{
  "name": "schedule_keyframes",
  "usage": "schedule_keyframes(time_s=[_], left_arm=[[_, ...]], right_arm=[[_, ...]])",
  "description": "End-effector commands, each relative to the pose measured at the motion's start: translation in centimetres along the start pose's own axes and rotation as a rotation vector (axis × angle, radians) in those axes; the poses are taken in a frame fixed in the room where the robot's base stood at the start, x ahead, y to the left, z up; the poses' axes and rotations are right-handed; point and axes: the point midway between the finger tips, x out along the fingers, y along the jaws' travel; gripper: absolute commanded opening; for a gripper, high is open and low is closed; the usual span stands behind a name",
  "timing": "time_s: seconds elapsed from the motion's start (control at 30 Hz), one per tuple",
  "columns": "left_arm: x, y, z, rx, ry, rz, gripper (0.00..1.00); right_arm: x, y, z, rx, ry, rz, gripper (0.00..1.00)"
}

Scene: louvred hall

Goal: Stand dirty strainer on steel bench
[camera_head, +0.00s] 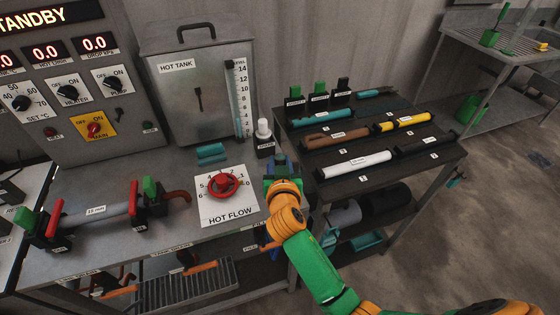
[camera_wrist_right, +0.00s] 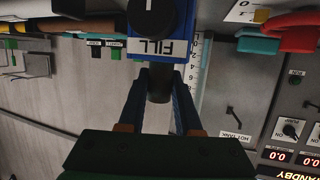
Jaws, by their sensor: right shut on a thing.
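My right gripper (camera_head: 281,165) reaches over the front right of the grey steel bench (camera_head: 105,205), beside the hot flow valve. In the right wrist view its two blue fingers (camera_wrist_right: 161,92) are shut on a dark cylindrical piece (camera_wrist_right: 159,86). That piece sits right against a blue block (camera_wrist_right: 178,48) labelled FILL with a black knob; I cannot tell whether they are joined. I cannot tell whether the dark piece is the strainer. In the head view my gripper and arm hide it. My left gripper is not in view.
The hot flow valve with its red handwheel (camera_head: 223,185), a teal block (camera_head: 210,153) and the hot tank (camera_head: 190,90) stand on the bench. A dark rack (camera_head: 375,142) with several tubes is to the right. A second metal table (camera_head: 490,45) stands far right.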

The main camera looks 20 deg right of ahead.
Motion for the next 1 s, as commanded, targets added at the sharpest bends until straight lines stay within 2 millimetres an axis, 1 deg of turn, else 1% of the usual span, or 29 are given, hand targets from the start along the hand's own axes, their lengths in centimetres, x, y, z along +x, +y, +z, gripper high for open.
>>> schedule_keyframes(time_s=[0.33, 0.6, 0.7, 0.77, 0.9, 1.0], left_arm=[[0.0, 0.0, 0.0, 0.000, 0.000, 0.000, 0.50], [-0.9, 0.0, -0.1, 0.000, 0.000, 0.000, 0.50], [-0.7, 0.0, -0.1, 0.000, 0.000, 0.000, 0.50], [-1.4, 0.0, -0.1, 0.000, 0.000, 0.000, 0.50], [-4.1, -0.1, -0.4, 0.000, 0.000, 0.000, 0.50], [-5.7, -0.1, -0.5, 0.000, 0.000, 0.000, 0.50]], right_arm=[[0.0, 0.0, -0.1, 0.000, 0.001, 0.000, 0.00], [-0.3, 0.0, -0.9, 0.000, 0.000, 0.000, 0.00], [-0.2, 0.0, -0.8, 0.000, 0.001, 0.000, 0.00], [-0.5, 0.0, -1.4, 0.000, 0.001, 0.000, 0.00], [-1.4, 0.0, -4.2, 0.002, 0.000, 0.000, 0.00], [-1.9, 0.0, -5.8, 0.001, 0.001, 0.000, 0.00]])
